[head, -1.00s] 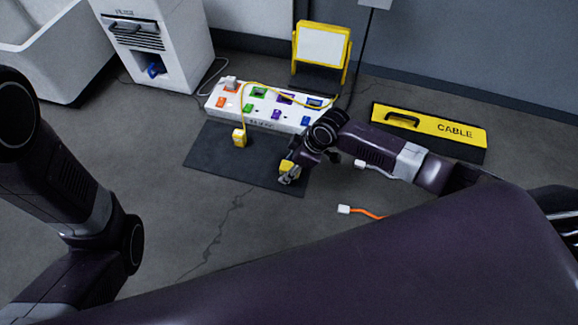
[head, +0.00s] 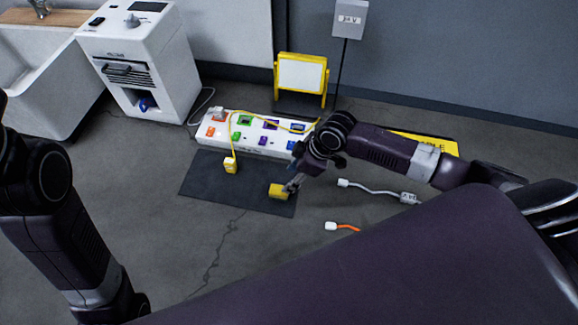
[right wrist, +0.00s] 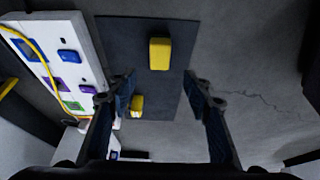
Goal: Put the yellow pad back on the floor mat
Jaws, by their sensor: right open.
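The yellow pad (head: 277,191) lies on the dark floor mat (head: 215,184), near the mat's front right corner. It also shows in the right wrist view (right wrist: 160,54) as a small yellow block, flat on the mat (right wrist: 113,45). My right gripper (head: 293,185) is just to the right of the pad in the head view. In the right wrist view its two fingers (right wrist: 160,86) are wide apart with nothing between them, and the pad lies beyond the tips. My left arm shows at the left, but its gripper is outside the view.
A white power strip (head: 245,148) with coloured sockets stands along the mat's back edge. A yellow plug (head: 230,165) on a yellow cord lies on the mat. A white cable (head: 375,190) and an orange cable (head: 332,226) lie right of the mat. Floor in front is clear.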

